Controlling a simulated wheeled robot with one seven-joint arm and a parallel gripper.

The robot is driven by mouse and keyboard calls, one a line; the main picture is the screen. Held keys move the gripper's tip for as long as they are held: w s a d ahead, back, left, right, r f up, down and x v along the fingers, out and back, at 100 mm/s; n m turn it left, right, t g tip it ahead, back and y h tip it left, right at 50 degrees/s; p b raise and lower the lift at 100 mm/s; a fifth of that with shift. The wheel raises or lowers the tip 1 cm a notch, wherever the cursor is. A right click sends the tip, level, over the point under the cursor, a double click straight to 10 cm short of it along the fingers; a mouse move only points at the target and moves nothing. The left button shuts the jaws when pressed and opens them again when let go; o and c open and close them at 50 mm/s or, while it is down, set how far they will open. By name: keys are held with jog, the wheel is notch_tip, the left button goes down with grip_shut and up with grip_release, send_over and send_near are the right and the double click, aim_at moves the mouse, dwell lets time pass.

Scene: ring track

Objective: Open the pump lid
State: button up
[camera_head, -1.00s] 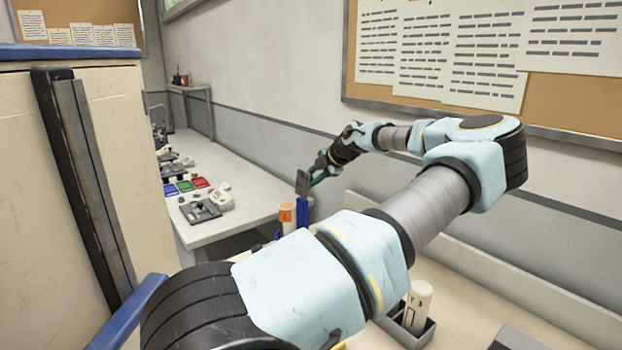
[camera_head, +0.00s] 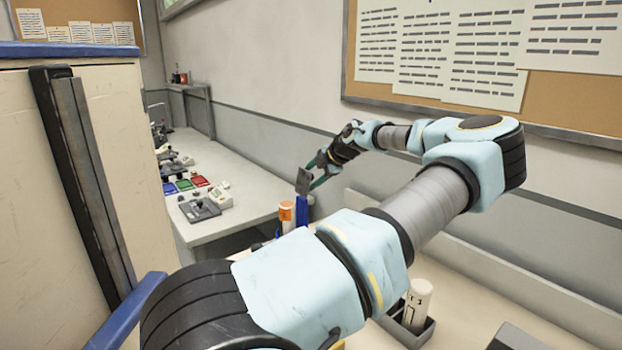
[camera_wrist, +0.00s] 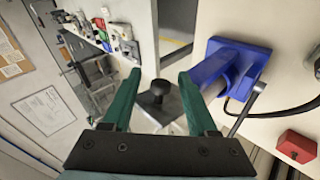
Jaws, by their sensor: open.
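The pump (camera_wrist: 232,65) is blue and stands on the pale bench at the upper right of the wrist view. Its blue body (camera_head: 302,211) shows small in the head view, past my arm. The grey lid plate (camera_wrist: 172,106) with a round black knob (camera_wrist: 157,90) lies between and beyond my green fingers in the wrist view. In the head view the lid (camera_head: 303,181) looks steeply tilted above the blue body. My gripper (camera_wrist: 160,77) is open, its fingers on either side of the knob, with a gap to each. I cannot tell whether the fingertips touch the plate.
An orange-and-white bottle (camera_head: 286,212) stands left of the pump. A red box (camera_wrist: 297,146) and a black cable lie near the pump. A white cylinder (camera_head: 418,300) sits in a grey holder under my arm. A side bench (camera_head: 235,228) holds coloured trays and devices.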

jog(key=b+v, duration=0.3)
jog(key=v, duration=0.7)
jog(key=shift+d+r+b, duration=0.25)
jog(key=shift+b, duration=0.05)
jog(key=shift+s, duration=0.2)
